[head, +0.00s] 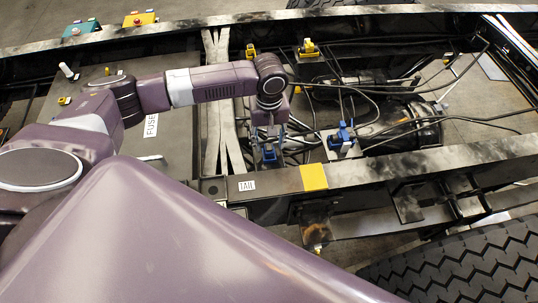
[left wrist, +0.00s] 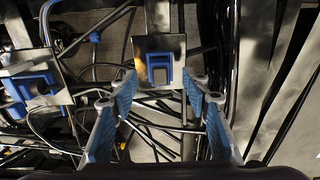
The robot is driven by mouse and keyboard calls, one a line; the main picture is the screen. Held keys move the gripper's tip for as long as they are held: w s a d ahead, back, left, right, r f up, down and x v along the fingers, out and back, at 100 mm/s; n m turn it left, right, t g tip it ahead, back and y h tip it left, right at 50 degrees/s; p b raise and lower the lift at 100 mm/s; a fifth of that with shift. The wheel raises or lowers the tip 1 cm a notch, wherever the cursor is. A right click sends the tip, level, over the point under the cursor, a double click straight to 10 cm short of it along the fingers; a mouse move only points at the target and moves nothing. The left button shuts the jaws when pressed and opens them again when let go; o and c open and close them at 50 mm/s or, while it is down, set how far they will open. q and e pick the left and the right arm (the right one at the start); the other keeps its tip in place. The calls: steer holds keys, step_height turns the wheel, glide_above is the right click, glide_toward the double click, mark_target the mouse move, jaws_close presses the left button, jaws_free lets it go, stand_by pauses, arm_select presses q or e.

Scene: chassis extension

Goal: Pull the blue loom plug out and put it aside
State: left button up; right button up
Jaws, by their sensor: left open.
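A blue connector piece (head: 343,132) stands on a metal plate right of my left gripper in the head view, with dark cables around it. My left gripper (head: 269,150) points down beside the chassis rail. In the left wrist view my left gripper (left wrist: 168,110) is open, its blue-padded fingers apart with nothing held. A blue U-shaped piece (left wrist: 160,56) on a plate shows ahead between the fingers, apart from them. Another blue piece (left wrist: 30,80) sits on a plate at the left. I cannot tell which blue piece is the loom plug. My right gripper is not in view.
Black cables (head: 400,125) loop across the chassis bay. A near rail with a yellow patch (head: 314,177) runs below the gripper. A yellow fitting (head: 309,48) is on the far side. A flat panel marked FUSE (head: 180,140) lies left, largely clear. A tyre (head: 460,265) is bottom right.

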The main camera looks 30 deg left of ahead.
mark_target(269, 147)
arm_select(q)
steer(key=shift+f+p, duration=0.35)
steer(key=shift+f, duration=1.7)
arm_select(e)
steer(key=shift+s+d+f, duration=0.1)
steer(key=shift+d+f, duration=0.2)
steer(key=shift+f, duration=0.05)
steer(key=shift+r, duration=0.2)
arm_select(q)
steer(key=shift+p, duration=0.45)
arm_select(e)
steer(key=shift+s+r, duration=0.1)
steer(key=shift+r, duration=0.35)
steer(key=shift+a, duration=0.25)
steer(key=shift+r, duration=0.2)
